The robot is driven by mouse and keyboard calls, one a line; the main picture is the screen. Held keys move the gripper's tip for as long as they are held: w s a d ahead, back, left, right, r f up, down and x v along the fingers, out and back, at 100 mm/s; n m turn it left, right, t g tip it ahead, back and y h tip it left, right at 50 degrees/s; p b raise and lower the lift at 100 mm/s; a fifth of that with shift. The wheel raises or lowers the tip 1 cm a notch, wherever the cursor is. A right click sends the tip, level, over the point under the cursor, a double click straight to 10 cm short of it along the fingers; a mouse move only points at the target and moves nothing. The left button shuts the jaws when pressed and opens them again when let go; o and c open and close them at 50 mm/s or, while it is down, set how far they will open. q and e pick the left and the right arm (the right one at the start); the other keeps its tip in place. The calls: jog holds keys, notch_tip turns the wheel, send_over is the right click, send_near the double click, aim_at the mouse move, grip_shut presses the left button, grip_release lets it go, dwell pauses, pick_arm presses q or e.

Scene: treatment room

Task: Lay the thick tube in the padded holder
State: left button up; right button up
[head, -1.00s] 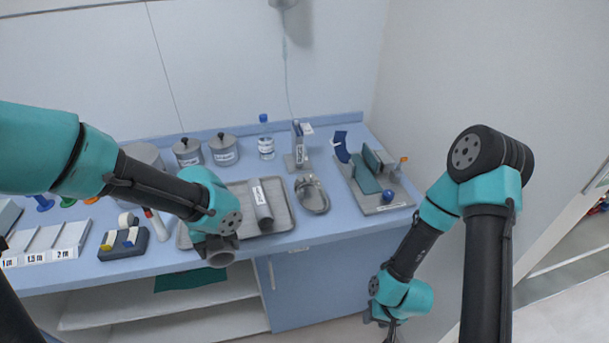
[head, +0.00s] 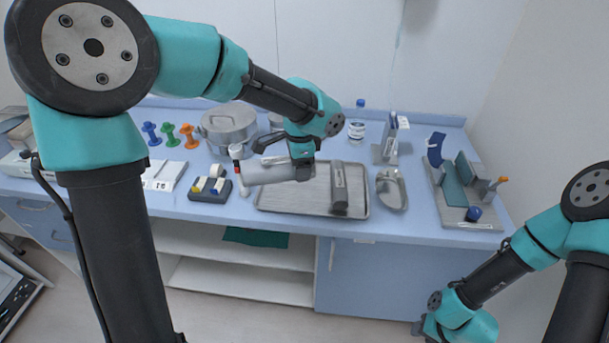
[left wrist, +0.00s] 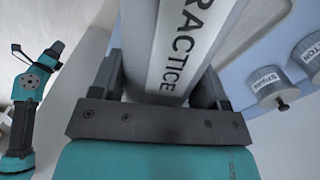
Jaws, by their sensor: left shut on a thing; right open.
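My left gripper (head: 304,172) is shut on a thick light-grey tube (head: 268,175), held above the tray's left part and lying roughly level, its free end to the left. In the left wrist view the tube (left wrist: 180,50) fills the space between the jaws and carries a white label reading "PRACTICE". A grey board with upright teal pads (head: 454,187), apparently the padded holder, stands at the right of the counter. My right gripper (head: 424,331) is open, low in front of the counter.
A kidney dish (head: 391,189) and a grey upright stand (head: 388,145) are between tray and padded board. A bottle (head: 357,125) and metal pots (head: 229,126) stand behind. A dark block with small items (head: 210,189) is left of the tray. The wall closes the right side.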

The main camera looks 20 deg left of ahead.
pick_arm(q)
jog(key=w+a+r+n, duration=0.1)
jog(key=w+r+n, duration=0.3)
jog(key=n, duration=0.8)
jog(key=shift+r, duration=0.75)
jog(key=shift+w, duration=0.1)
